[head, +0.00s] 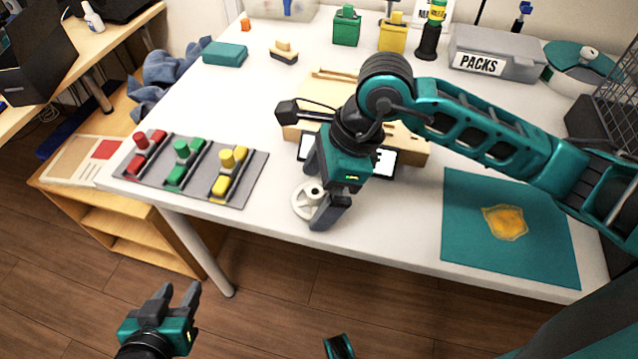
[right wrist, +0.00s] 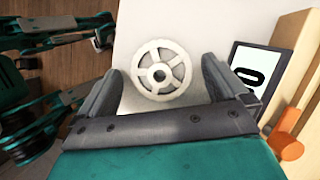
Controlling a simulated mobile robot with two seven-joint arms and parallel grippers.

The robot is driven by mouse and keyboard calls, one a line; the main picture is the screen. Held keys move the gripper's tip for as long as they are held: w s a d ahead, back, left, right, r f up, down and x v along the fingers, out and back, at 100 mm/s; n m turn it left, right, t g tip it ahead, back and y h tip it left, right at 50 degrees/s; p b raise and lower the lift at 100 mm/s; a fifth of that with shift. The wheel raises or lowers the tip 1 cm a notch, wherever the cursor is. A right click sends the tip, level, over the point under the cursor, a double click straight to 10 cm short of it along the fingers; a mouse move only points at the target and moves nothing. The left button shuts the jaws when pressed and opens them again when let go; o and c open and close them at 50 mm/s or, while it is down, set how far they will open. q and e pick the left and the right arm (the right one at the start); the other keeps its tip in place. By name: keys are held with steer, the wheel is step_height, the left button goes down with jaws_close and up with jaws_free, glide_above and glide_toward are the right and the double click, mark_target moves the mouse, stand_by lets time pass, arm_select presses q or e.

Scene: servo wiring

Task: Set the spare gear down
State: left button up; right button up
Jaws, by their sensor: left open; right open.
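The spare gear (head: 305,201) is a white spoked wheel with a hub. It lies on the white table near the front edge. In the right wrist view the gear (right wrist: 161,70) shows whole, between and just beyond the two fingertips. My right gripper (head: 318,190) is over the gear's right side with its fingers apart; in the right wrist view (right wrist: 160,75) no finger visibly presses on the gear. My left gripper (head: 177,296) is open and empty, low in front of the table, over the floor.
A grey mat (head: 249,178) with red, green and yellow parts lies left of the gear. A wooden block (head: 412,150) and a dark-framed card (head: 387,162) stand behind my right gripper. A teal mat (head: 468,245) with a yellow patch lies right. Table is clear between the gear and teal mat.

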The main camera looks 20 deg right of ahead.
steer(key=shift+r, duration=0.1)
steer(key=shift+r+p, duration=0.15)
steer(key=shift+p, duration=0.15)
steer(key=p+v, duration=0.1)
steer(key=v, duration=1)
steer(key=shift+r, duration=0.4)
steer(key=shift+s+d, duration=0.1)
